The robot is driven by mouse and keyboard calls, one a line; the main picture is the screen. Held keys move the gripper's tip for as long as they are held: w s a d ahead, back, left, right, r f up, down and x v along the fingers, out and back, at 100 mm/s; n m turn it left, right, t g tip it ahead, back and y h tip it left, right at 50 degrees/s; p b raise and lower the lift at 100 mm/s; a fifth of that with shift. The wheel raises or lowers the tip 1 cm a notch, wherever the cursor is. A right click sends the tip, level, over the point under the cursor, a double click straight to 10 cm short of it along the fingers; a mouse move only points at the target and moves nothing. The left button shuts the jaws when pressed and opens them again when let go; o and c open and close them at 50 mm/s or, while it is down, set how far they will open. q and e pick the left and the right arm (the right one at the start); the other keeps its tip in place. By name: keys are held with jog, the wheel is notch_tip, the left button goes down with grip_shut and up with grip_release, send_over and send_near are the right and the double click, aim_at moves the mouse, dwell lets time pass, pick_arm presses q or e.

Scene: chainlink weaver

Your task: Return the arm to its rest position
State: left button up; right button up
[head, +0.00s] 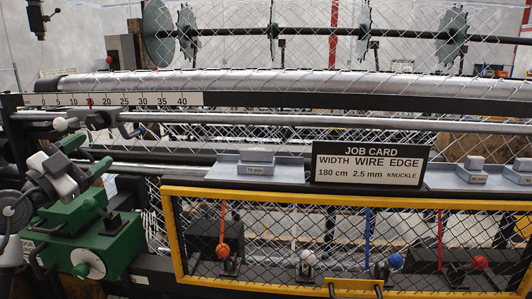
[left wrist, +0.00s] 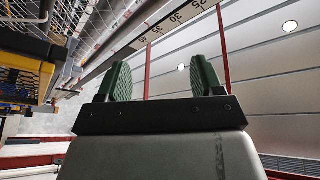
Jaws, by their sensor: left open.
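My left arm comes in from the left edge of the head view. My left gripper (head: 85,156) is at its end, a grey body with two green fingers that stand apart. It is above the green machine housing and in front of the metal rods. In the left wrist view the gripper (left wrist: 163,80) shows both green ribbed fingers wide apart, with nothing between them. My right arm and gripper are not in view.
A green machine housing (head: 110,248) with a white dial is below the gripper. A yellow-framed mesh guard (head: 330,196) fills the lower right, below a job card (head: 370,165). A numbered scale (head: 120,99) and metal roller (head: 260,84) run behind. The wrist view shows open room toward the wall.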

pick_arm(q)
jog(key=s+d+f+n+g+y, duration=0.2)
jog(key=s+f+n+y, duration=0.3)
jog(key=f, duration=0.5)
jog(key=s+d+f+n+g+y, duration=0.1)
jog(key=s+f+n+y, duration=0.4)
jog(key=f, duration=0.5)
jog(key=s+d+f+n+g+y, duration=0.25)
jog(key=f+n+y, duration=0.4)
jog(key=f, duration=0.35)
jog(key=s+d+f+m+g+h, duration=0.4)
jog(key=s+f, duration=0.3)
jog(key=s, duration=0.4)
jog(key=s+d+f+m+g+h, duration=0.1)
jog(key=s+d+f+g+h, duration=0.3)
jog(key=s+d+f+g, duration=0.45)
jog(key=s+a+f, duration=0.1)
jog(key=s+f, duration=0.1)
jog(key=f, duration=1.1)
jog(key=s+a+f, duration=0.1)
jog(key=f, duration=1.3)
jog(key=s+a+f, duration=0.2)
jog(key=s+f, duration=1.2)
jog(key=s, duration=0.1)
jog(key=shift+s+a+f+g+y, duration=0.15)
jog(key=shift+s+a+g+y, duration=0.15)
jog(key=shift+a+y, duration=0.1)
